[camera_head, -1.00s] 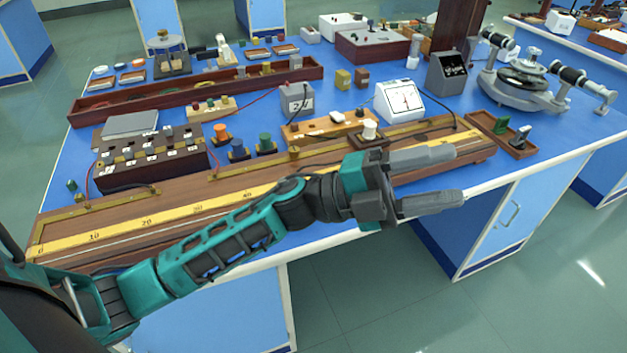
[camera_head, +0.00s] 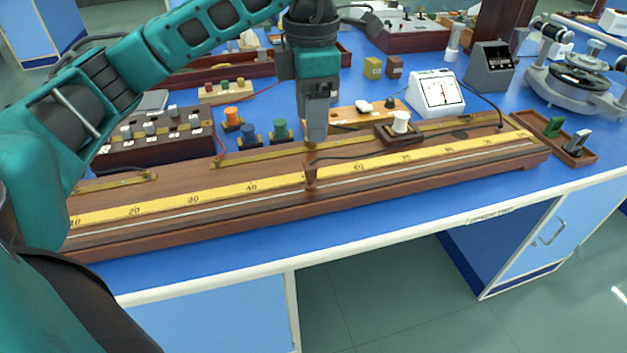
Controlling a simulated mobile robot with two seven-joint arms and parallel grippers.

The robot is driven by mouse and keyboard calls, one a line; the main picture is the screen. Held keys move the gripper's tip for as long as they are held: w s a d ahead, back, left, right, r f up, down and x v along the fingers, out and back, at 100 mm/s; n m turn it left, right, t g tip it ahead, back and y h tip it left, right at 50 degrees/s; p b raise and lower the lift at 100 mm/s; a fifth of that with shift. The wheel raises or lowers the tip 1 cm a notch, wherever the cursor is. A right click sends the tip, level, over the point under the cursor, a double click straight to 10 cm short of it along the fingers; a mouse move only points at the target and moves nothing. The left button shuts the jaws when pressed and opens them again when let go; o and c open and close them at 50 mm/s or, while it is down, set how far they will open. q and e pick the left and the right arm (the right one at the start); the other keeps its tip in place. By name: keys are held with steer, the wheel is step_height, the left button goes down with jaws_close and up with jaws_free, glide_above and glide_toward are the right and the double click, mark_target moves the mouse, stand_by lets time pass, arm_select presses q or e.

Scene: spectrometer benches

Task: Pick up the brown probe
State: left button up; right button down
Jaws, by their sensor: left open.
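The brown probe (camera_head: 310,176) stands upright on the metre bridge (camera_head: 220,215), near the middle of its yellow scale, between the 40 and 60 marks. A black cable runs from it to the right. My left gripper (camera_head: 316,142) points straight down just above the probe, its fingertips close to the probe's top. It is open; the fingers overlap from this angle, so the gap between them is hidden. I cannot tell whether they touch the probe. My right gripper is not in view.
A brown resistance box (camera_head: 150,150) is left of the gripper. Orange, blue and green terminals (camera_head: 280,130) stand close behind the bridge. A white meter (camera_head: 436,92) and a small block with a white knob (camera_head: 400,125) are to the right. The bench's front strip is clear.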

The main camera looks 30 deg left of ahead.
mark_target(310, 165)
arm_select(q)
steer(key=f+b, duration=0.1)
steer(key=f, duration=1)
steer(key=shift+s+f, duration=0.15)
steer(key=shift+s, duration=0.05)
jaws_close()
